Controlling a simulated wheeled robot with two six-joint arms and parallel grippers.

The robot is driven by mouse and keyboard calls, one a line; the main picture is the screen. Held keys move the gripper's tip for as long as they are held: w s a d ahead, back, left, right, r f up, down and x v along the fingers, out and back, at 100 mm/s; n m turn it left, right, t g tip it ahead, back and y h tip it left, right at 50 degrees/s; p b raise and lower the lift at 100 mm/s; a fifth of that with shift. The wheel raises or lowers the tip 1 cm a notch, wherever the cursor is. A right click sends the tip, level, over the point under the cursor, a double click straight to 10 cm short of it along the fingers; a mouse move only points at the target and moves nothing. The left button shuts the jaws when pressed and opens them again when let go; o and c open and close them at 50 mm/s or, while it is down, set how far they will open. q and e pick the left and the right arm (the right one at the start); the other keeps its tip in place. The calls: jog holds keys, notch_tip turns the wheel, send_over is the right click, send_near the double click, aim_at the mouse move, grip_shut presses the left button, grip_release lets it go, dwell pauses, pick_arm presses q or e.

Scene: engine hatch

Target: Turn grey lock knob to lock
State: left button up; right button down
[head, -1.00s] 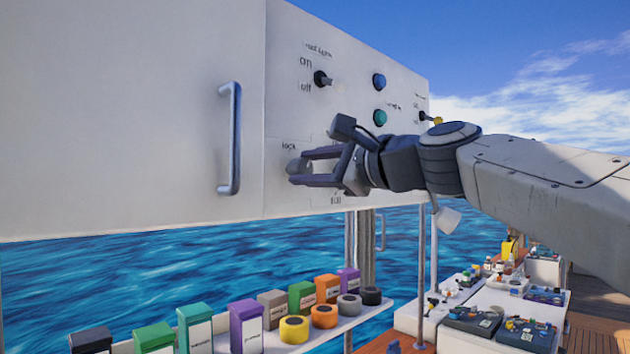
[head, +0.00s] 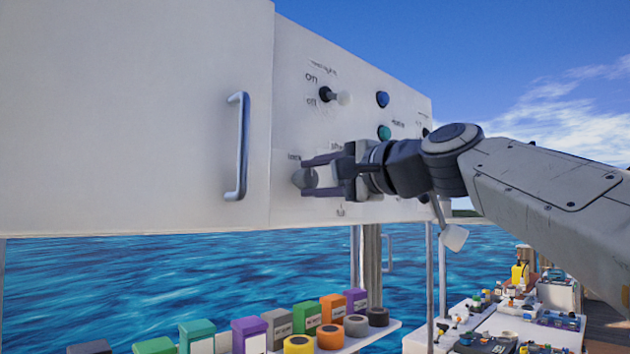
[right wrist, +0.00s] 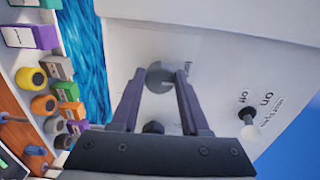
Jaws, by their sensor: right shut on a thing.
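The grey lock knob (head: 304,179) sits on the white panel (head: 290,120) beside the printed word "lock". My right gripper (head: 308,177) reaches in from the right and its two fingers are shut on the knob, one above and one below. In the right wrist view the knob (right wrist: 159,77) lies between the tips of my right gripper (right wrist: 161,80). The knob's pointer direction is hard to make out behind the fingers. My left gripper is not in view.
A toggle switch (head: 335,96) with on and off labels sits above the knob. A blue button (head: 382,99) and a green button (head: 384,132) are to its right. A metal handle (head: 237,146) stands out on the left. Boxes and tape rolls (head: 298,344) line a shelf below.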

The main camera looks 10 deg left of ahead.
dwell(0.3)
jog(key=shift+c, duration=2)
grip_release()
jog(key=b+v, duration=0.4)
jog(key=v, duration=0.6)
jog(key=shift+d, duration=0.25)
jog(key=shift+s, duration=0.15)
